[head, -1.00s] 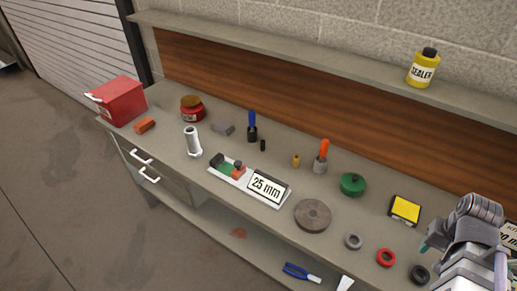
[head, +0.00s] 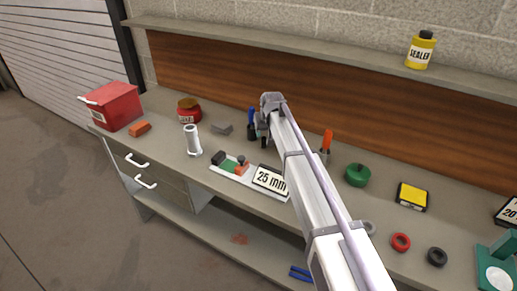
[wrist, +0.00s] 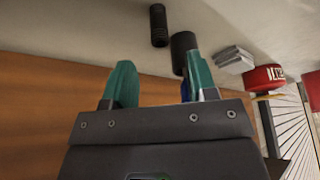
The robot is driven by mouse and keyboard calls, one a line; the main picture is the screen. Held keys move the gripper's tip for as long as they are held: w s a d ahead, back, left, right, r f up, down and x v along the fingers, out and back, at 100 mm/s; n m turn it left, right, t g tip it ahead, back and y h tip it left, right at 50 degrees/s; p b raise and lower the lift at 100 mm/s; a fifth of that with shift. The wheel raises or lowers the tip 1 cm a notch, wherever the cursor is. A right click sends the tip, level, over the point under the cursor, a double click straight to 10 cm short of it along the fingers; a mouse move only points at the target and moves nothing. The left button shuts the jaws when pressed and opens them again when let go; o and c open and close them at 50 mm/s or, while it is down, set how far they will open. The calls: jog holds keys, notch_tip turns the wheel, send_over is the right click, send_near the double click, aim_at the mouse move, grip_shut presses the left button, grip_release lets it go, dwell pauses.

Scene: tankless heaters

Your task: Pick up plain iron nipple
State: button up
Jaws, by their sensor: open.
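The plain iron nipple, as far as I can tell, is the small dark, ribbed cylinder (wrist: 158,25) at the top of the wrist view. It stands beyond my fingertips, apart from them. In the head view a small dark bit of it (head: 263,143) shows beside my arm. My gripper (wrist: 160,72) is open, with two teal fingers and nothing between them. In the head view my gripper's fingers are largely hidden; its grey end is over the back of the bench. A blue-handled tool with a wider dark base (wrist: 183,50) stands close to the nipple, partly behind one finger.
A grey block (wrist: 235,58) and a red tin (wrist: 264,77) lie past the blue-handled tool. The wooden back panel (head: 205,78) runs close behind. A white fitting (head: 192,140) and a 25 mm sign (head: 270,180) stand nearer the bench front.

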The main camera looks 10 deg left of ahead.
aim_at(264, 138)
jog(key=b+x, duration=0.1)
jog(key=x, duration=0.1)
jog(key=shift+w+f, duration=0.1)
jog(key=shift+f, duration=0.3)
jog(key=b+x, duration=0.5)
jog(key=shift+f, duration=0.15)
jog(key=shift+r, duration=0.3)
grip_shut()
